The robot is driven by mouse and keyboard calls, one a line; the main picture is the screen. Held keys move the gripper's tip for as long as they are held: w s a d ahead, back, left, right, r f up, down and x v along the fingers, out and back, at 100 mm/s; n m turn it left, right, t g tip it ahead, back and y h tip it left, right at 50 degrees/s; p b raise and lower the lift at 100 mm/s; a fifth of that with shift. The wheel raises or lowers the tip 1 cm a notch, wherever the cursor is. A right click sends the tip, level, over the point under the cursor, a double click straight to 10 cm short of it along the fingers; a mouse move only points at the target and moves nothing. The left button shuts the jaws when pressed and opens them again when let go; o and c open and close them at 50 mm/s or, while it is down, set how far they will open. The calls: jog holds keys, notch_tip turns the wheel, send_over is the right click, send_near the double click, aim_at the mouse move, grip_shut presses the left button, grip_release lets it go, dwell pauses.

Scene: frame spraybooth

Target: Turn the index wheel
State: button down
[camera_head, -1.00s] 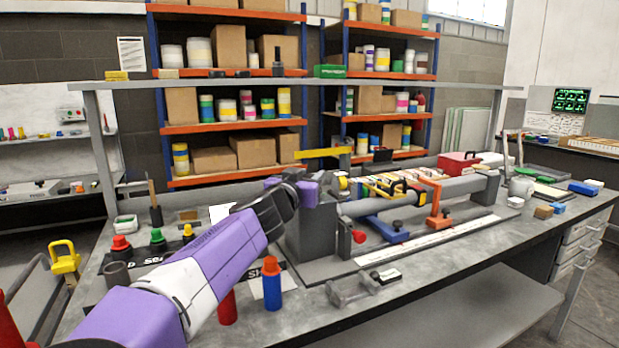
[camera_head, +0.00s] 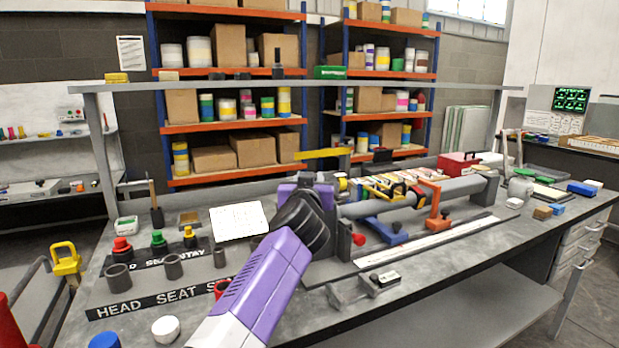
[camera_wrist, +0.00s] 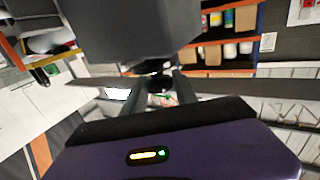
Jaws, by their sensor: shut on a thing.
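The headstock (camera_head: 344,240) of the long bench rig stands just right of my wrist in the head view. The index wheel is on its near left end, mostly hidden behind my purple wrist and dark joint. In the wrist view a large dark block (camera_wrist: 135,25) fills the top. Below it my gripper (camera_wrist: 158,84) is shut on a small dark knob-like part (camera_wrist: 158,82), apparently of the index wheel. The contact is dim and partly hidden. A yellow piece (camera_head: 343,184) shows just right of my wrist.
A red-handled knob (camera_head: 359,239) sticks out of the headstock. Orange (camera_head: 434,205) and blue (camera_head: 384,229) brackets stand along the tube. A label board with dark cups (camera_head: 119,276) and a white bowl (camera_head: 166,328) lie left of my arm.

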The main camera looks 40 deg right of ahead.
jog(key=n+t+y, duration=0.2)
jog(key=y, duration=0.1)
jog(key=n+t+y+p, duration=0.1)
jog(key=n+t+y, duration=0.1)
jog(key=n+y, duration=0.1)
jog(key=shift+s+d+f+y+p, duration=0.1)
jog(key=shift+d+f+y+p, duration=0.05)
jog(key=shift+y+p, duration=0.15)
jog(key=n+t+y, duration=0.1)
jog(key=n+y, duration=0.2)
jog(key=y, duration=0.1)
jog(key=shift+y, duration=0.3)
jog(key=n+y+b, duration=0.1)
jog(key=n+y, duration=0.1)
jog(key=y, duration=0.1)
jog(key=n+y+b, duration=0.2)
jog(key=y, duration=0.1)
jog(key=shift+g+y, duration=0.3)
jog(key=shift+y, duration=0.1)
jog(key=shift+r+n+g+y+b, duration=0.15)
jog(key=shift+n+g+y+b, duration=0.55)
jog(key=shift+n+y, duration=0.55)
jog(key=shift+r+n+g+y+b, duration=0.1)
jog(key=shift+n+g+y+b, duration=0.7)
jog(key=shift+y, duration=0.75)
jog(key=shift+a+r+n+y, duration=0.1)
jog(key=shift+a+n+y, duration=0.1)
jog(key=shift+n+y, duration=0.15)
